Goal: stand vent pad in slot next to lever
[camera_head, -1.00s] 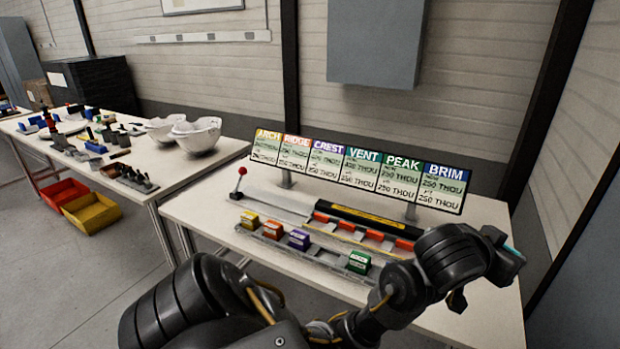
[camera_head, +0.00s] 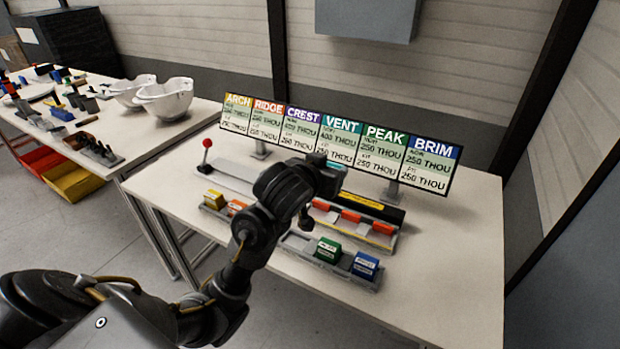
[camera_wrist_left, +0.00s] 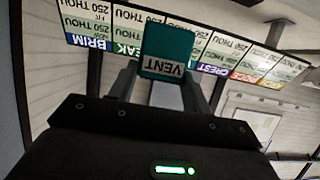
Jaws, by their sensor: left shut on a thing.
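My left gripper (camera_head: 332,166) is raised over the bench, in front of the sign board. It is shut on the teal vent pad (camera_wrist_left: 168,52), whose white VENT label reads upside down in the left wrist view. In the head view only a teal sliver of the pad shows. The lever (camera_head: 207,150), with a red knob, stands upright at the left end of the grey fixture (camera_head: 236,176), to the left of my gripper. My forearm and gripper hide the fixture's middle, so I cannot tell which slots there are free. My right gripper is not in view.
A front rack (camera_head: 300,243) holds a yellow pad (camera_head: 214,199), an orange pad (camera_head: 236,206), a green pad (camera_head: 328,250) and a blue pad (camera_head: 365,265). Orange-red blocks (camera_head: 351,215) sit along the fixture's right part. The sign board (camera_head: 400,155) stands behind. The bench's right side is clear.

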